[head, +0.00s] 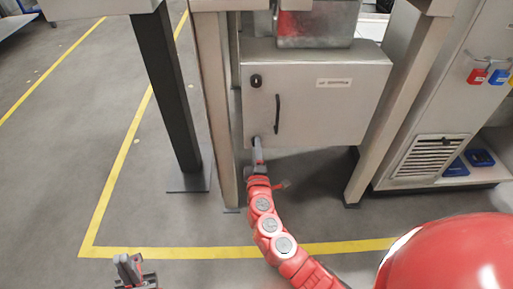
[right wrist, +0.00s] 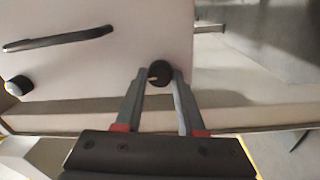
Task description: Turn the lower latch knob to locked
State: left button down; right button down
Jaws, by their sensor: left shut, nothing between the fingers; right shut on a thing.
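A grey cabinet (head: 318,95) has an upper latch knob (head: 255,80), a dark vertical handle (head: 277,113) and a lower latch knob near its bottom left corner. My right gripper (head: 257,145) reaches up to that corner and largely hides the lower knob in the head view. In the right wrist view, the round black lower latch knob (right wrist: 160,73) sits between the fingertips of my right gripper (right wrist: 158,78), which is shut on it. A small pale mark shows on the knob's left side. My left gripper (head: 130,265) is shut and empty, low at the left, away from the cabinet.
A dark post (head: 167,90) and a beige leg (head: 213,100) stand left of the cabinet. Another leg (head: 385,110) stands at its right, before a grey unit with red and blue padlocks (head: 488,77). Yellow lines (head: 115,190) mark open floor.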

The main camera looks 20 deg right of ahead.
dwell(0.3)
jog(key=c, duration=0.5)
grip_release()
jog(key=p+v, duration=0.1)
jog(key=v, duration=1.6)
jog(key=shift+s, duration=0.25)
jog(key=shift+f, duration=0.1)
